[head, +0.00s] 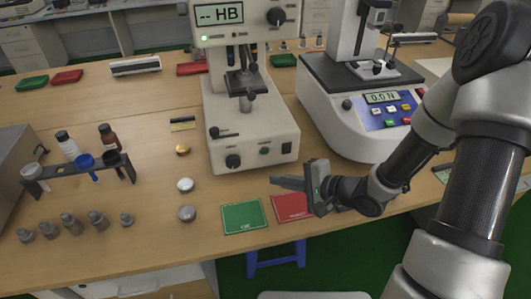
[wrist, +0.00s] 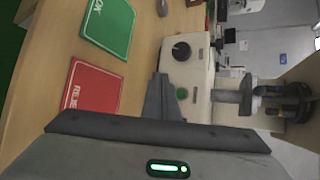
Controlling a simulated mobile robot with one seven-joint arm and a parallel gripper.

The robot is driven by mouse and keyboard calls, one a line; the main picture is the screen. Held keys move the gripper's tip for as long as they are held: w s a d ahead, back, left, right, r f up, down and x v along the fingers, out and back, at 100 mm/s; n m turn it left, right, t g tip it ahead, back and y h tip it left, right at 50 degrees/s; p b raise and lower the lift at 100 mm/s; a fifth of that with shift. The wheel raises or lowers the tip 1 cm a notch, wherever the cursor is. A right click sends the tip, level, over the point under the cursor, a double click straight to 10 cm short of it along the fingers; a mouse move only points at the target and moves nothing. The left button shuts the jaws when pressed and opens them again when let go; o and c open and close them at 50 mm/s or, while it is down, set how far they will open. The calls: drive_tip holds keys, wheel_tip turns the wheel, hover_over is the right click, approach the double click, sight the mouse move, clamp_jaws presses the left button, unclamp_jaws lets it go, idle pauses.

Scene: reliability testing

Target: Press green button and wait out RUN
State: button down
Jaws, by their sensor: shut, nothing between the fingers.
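The hardness tester (head: 225,120) is a cream machine on the table, and its display (head: 219,15) reads "-- HB". A small green button (head: 264,150) is on its front panel, right of a black knob (head: 233,161). In the wrist view the green button (wrist: 181,93) shows close beside my fingers, with the black knob (wrist: 181,50) above it. My gripper (head: 273,181) is shut and empty, in front of the panel and a little below the button. Its fingers also show in the wrist view (wrist: 161,77). I see no contact with the button.
A green mat (head: 244,216) and a red mat (head: 292,207) lie at the table's front edge below my gripper. A second machine (head: 360,125) with a "0.0" type readout stands to the right. Metal pieces (head: 186,213) and a bottle rack (head: 75,172) are to the left.

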sight(265, 151)
drive_tip(key=w, duration=0.2)
drive_tip(key=w+a, duration=0.1)
drive_tip(key=w, duration=0.1)
drive_tip(key=w+a, duration=0.1)
drive_tip(key=w, duration=0.1)
drive_tip(key=shift+w+r, duration=0.15)
drive_tip(key=shift+w, duration=0.55)
drive_tip(key=shift+w+a+p, duration=0.1)
drive_tip(key=shift+w+p, duration=0.05)
drive_tip(key=shift+p, duration=0.4)
idle(1.1)
drive_tip(key=shift+w+a, duration=0.1)
drive_tip(key=shift+w, duration=0.1)
drive_tip(key=shift+w+a+p, duration=0.1)
drive_tip(key=shift+w+p, duration=0.3)
drive_tip(key=shift+p, duration=0.2)
idle(0.4)
drive_tip(key=shift+s, duration=0.1)
drive_tip(key=shift+s+d+p, duration=0.25)
drive_tip(key=shift+s+p, duration=0.25)
drive_tip(key=shift+s, duration=0.2)
drive_tip(key=shift+s, duration=0.1)
